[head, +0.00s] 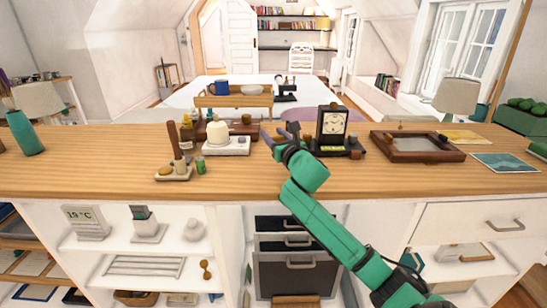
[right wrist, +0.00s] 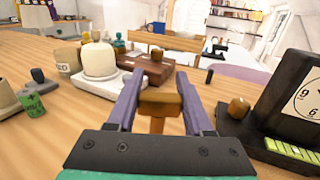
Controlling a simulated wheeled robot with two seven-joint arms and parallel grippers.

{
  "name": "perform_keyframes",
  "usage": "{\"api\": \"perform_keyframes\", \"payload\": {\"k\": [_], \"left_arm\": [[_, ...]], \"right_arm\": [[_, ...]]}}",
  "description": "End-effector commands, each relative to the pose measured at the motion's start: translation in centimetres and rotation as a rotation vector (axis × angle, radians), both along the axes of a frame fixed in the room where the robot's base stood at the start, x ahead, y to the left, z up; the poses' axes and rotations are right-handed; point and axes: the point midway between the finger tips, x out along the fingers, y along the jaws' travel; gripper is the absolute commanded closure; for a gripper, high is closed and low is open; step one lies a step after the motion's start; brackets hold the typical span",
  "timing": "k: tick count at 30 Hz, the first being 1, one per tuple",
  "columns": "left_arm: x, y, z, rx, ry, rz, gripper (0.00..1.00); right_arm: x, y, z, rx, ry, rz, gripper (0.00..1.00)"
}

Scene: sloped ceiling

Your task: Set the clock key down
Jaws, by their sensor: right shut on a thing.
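The clock key, a brown T-shaped piece (right wrist: 160,103), is between the fingers of my right gripper (right wrist: 158,98), which is shut on it. Its stem points down toward the wooden counter; I cannot tell whether it touches the surface. My left gripper is not in view.
A white scale-like block with a cream rounded top (head: 225,146) stands left of the gripper, with a brown box (right wrist: 145,68) behind it. A small knobbed piece (right wrist: 238,108) stands beside the clock. A framed tray (head: 417,157) lies right. The counter's front strip (head: 240,181) is bare.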

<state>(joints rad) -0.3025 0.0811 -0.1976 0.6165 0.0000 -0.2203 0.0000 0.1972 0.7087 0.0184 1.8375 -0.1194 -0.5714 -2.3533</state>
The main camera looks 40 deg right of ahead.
Motion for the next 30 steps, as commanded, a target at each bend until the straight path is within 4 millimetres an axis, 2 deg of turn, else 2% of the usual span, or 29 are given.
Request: {"api": "perform_keyframes", "payload": {"k": [8, 19, 20, 21, 22, 30], "left_arm": [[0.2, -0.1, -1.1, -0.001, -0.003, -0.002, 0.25], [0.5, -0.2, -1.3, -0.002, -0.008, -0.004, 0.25], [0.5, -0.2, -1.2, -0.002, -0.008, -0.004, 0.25], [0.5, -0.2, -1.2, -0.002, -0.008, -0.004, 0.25], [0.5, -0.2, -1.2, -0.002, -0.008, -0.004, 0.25], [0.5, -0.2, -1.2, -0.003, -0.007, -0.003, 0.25]], "right_arm": [[0.0, 0.0, -5.0, 0.003, -0.001, -0.001, 1.0], [0.0, 0.0, -5.5, -0.003, -0.001, 0.0, 1.0], [0.0, 0.0, -5.5, -0.002, -0.001, 0.0, 0.41], [0.0, 0.0, -5.4, -0.002, -0.001, 0.0, 0.26], [0.0, 0.0, -5.4, -0.001, -0.002, 0.0, 0.18], [0.0, 0.0, -5.4, -0.001, -0.002, 0.0, 0.18]]}}
